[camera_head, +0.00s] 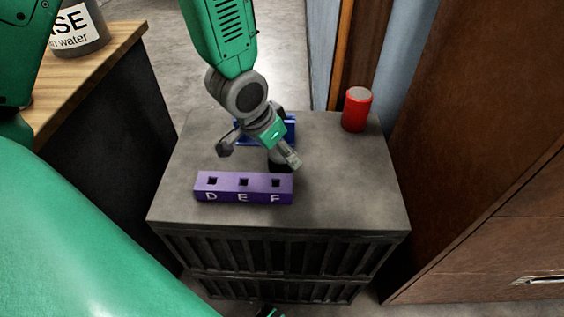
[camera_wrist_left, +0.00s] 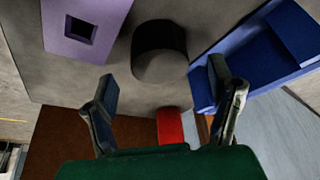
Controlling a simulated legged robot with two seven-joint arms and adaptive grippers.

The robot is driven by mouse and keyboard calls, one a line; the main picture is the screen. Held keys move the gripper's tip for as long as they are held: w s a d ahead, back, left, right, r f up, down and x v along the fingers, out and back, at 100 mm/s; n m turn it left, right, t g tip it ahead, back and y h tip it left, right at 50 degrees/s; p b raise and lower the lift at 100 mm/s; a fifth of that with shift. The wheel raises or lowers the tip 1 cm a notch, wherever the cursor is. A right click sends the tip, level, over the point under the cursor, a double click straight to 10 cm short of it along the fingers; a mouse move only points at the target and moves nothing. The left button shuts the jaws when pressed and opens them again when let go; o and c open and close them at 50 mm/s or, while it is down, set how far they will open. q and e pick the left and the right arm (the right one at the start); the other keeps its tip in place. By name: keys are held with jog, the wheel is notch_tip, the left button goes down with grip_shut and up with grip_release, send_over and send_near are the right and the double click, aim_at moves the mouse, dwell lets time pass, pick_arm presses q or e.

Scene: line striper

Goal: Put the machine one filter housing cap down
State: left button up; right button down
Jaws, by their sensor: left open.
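The filter housing cap appears to be the dark, short cylinder (camera_wrist_left: 160,50) in the left wrist view. It sits on the grey cabinet top between the purple block and the blue block. In the head view only a dark part of it (camera_head: 281,167) shows, behind a finger. My left gripper (camera_head: 258,154) is open above the cabinet top. In the left wrist view its two fingers (camera_wrist_left: 163,86) are spread on either side of the cap's near end, with gaps visible and no contact seen.
A purple block (camera_head: 243,188) with square holes, lettered D, E and F, stands at the front. A blue block (camera_head: 290,128) is behind the gripper. A red cylinder (camera_head: 357,109) stands at the back right. The right side of the cabinet top (camera_head: 345,185) is clear.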

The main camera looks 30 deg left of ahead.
aim_at(279, 154)
pick_arm(q)
jog(key=x, duration=0.3)
jog(key=shift+a+b, duration=0.2)
jog(key=shift+b, duration=0.2)
jog(key=shift+d+r, duration=0.2)
jog(key=shift+c, duration=0.8)
jog(key=shift+d, duration=0.1)
jog(key=c, duration=1)
jog(key=shift+c, duration=0.3)
